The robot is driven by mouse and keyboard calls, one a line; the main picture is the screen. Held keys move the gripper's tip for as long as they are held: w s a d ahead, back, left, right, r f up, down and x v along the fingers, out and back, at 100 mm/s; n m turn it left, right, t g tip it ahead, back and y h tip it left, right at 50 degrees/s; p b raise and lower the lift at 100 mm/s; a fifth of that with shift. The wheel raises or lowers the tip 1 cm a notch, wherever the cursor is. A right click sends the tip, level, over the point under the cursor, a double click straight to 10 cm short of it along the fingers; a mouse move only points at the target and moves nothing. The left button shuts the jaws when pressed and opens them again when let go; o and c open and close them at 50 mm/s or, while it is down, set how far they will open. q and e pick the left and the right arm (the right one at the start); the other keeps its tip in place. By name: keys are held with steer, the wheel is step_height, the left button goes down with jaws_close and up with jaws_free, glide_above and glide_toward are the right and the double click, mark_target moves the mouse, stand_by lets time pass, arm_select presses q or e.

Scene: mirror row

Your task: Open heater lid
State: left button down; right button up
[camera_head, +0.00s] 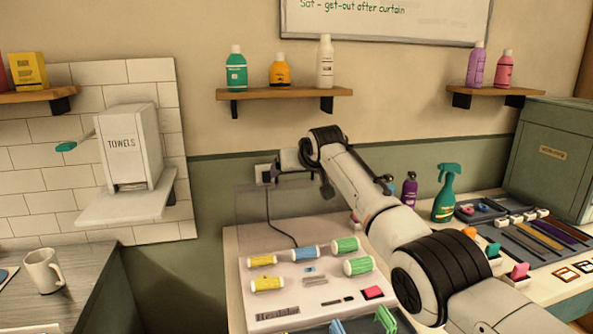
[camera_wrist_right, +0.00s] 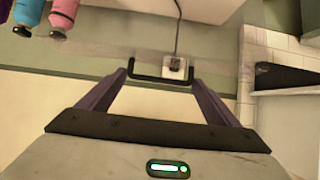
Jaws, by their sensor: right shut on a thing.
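The white heater (camera_head: 300,295) stands on the counter, with several yellow, green and blue rollers on top. Its clear lid (camera_head: 262,220) is faint and looks raised, standing steeply above the back of the rollers. My right gripper (camera_head: 297,168) is at the lid's upper edge. In the right wrist view, my right gripper (camera_wrist_right: 160,80) is shut on the lid's black handle (camera_wrist_right: 160,84), which spans between the fingertips. My right arm crosses in front of the heater's right side in the head view. My left gripper is not in view.
A wall outlet (camera_head: 263,174) with a cord is behind the lid. A wall shelf (camera_head: 285,94) with bottles is above. Right of my arm are a green spray bottle (camera_head: 446,195), a tool mat (camera_head: 520,240) and a green case (camera_head: 550,160). A towel dispenser (camera_head: 130,146) hangs at left.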

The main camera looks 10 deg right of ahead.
steer(key=shift+w+d+r, duration=0.1)
steer(key=shift+d+r, duration=0.15)
steer(key=shift+r, duration=0.4)
steer(key=o, duration=1.1)
steer(key=shift+o, duration=0.7)
steer(key=shift+s, duration=0.25)
steer(key=shift+w+a+f, duration=0.1)
steer(key=shift+f, duration=0.15)
steer(key=b+v, duration=0.3)
steer(key=v, duration=0.7)
steer(key=shift+s+r+b, duration=0.2)
steer(key=shift+s+b, duration=0.05)
steer(key=shift+b, duration=0.05)
steer(key=shift+f, duration=0.1)
